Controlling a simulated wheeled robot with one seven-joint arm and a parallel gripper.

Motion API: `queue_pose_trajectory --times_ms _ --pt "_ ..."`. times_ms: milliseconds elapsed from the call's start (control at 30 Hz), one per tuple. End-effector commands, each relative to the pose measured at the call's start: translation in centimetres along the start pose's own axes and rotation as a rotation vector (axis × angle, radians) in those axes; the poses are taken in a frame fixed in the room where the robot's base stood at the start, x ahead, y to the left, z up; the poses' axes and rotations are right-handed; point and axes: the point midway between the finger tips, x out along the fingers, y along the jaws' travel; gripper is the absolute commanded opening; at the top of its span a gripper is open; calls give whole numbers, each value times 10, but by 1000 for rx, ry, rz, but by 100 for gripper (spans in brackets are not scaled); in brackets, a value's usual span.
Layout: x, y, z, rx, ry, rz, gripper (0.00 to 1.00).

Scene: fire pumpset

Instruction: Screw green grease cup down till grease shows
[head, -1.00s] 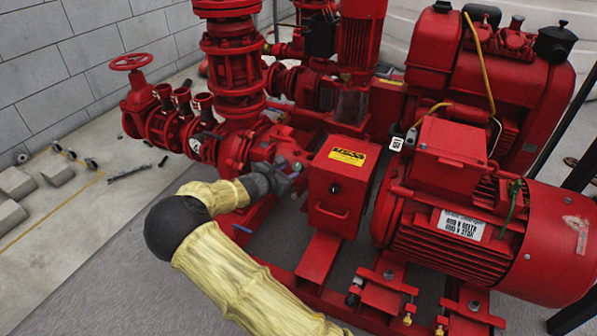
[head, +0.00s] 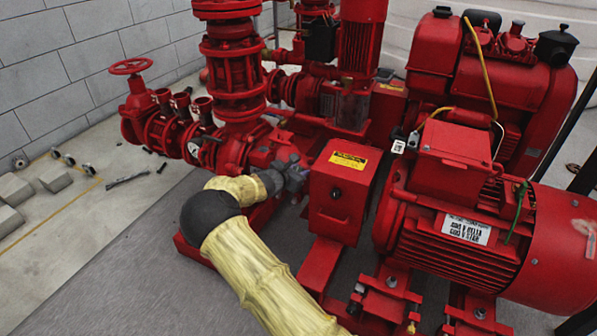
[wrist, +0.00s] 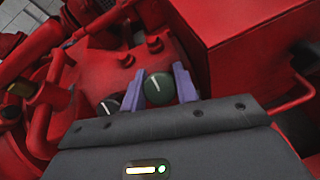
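The green grease cup (wrist: 159,89) shows in the wrist view as a dark green round cap with a white line on top. It sits between the two purple-grey fingers of my gripper (wrist: 160,87). The fingers are open, one on each side of the cap, with a narrow gap seeming to show at each side. Whether either finger touches it I cannot tell. In the head view my gripper (head: 296,172) is at the pump housing, just left of the red box guard, and the cup is not discernible there.
A darker cap with a white mark (wrist: 108,106) sits close beside the left finger. Two red bolts (wrist: 153,44) stand just beyond the cup. The red guard box (head: 340,190) with a yellow label is close on the right. Red pipework (head: 230,75) rises behind.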

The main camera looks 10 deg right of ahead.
Motion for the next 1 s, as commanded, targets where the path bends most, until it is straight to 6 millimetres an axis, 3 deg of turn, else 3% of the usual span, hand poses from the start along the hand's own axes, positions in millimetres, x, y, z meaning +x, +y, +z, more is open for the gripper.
queue_pose_trajectory --times_ms 467,1000 --pt "-1 0 3 75 0 -34 7" --pt "-2 -1 3 467 2 -204 7"
